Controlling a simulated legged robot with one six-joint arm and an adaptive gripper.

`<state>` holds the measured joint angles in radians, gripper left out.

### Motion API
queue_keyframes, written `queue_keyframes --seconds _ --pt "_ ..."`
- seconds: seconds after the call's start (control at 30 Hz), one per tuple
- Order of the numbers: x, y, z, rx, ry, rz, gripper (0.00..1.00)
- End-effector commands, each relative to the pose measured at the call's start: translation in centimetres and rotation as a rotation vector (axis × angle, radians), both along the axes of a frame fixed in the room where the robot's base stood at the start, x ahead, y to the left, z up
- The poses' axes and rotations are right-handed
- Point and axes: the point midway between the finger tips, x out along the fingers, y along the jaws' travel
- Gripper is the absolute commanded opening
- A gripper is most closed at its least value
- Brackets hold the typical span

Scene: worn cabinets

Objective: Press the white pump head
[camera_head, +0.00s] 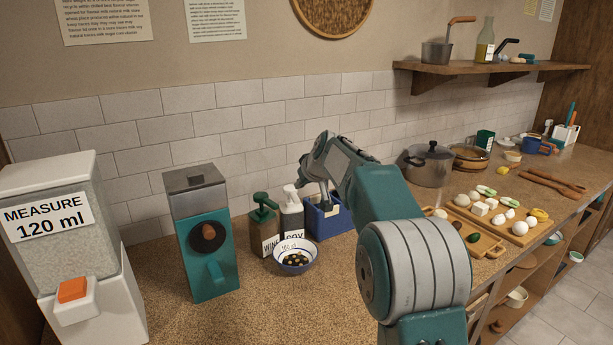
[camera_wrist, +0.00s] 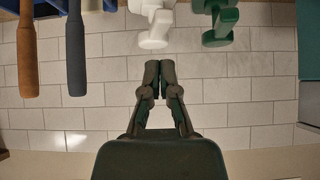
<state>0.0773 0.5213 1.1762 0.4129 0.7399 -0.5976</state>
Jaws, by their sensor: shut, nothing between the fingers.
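A green pump head (camera_wrist: 221,22) is to the right in the wrist view.
The green pump bottle (camera_head: 263,222) stands left of the white one. A patterned bowl (camera_head: 294,260) sits in front, and a blue container (camera_head: 327,222) stands at the right. A teal dispenser (camera_head: 207,245) is farther left. Two hanging handles (camera_wrist: 76,50) show in the wrist view.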

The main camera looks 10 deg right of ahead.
Motion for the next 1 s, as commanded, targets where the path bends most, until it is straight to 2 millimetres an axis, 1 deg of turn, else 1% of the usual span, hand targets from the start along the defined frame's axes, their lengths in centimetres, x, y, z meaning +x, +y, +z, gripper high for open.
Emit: queue_keyframes --seconds 0.03,0.1,0.2,0.3,0.63,0.7,0.87,1.0 --pt "-0.2 -0.1 -0.9 0.001 0.004 -0.001 0.0" --pt "-0.2 -0.1 -1.8 0.001 0.004 -0.001 0.0" --pt "-0.2 -0.1 -2.7 0.0 0.002 -0.001 0.0" --pt "-0.2 -0.1 -3.1 0.001 0.001 -0.001 0.0" --pt "-0.2 -0.1 -3.3 0.0 0.001 -0.001 0.0" --pt "-0.2 -0.1 -3.8 0.0 0.003 -0.001 0.0" --pt "-0.2 -0.1 -6.1 0.0 0.005 -0.001 0.0" --pt "-0.2 -0.1 -6.4 0.0 0.002 -0.001 0.0"
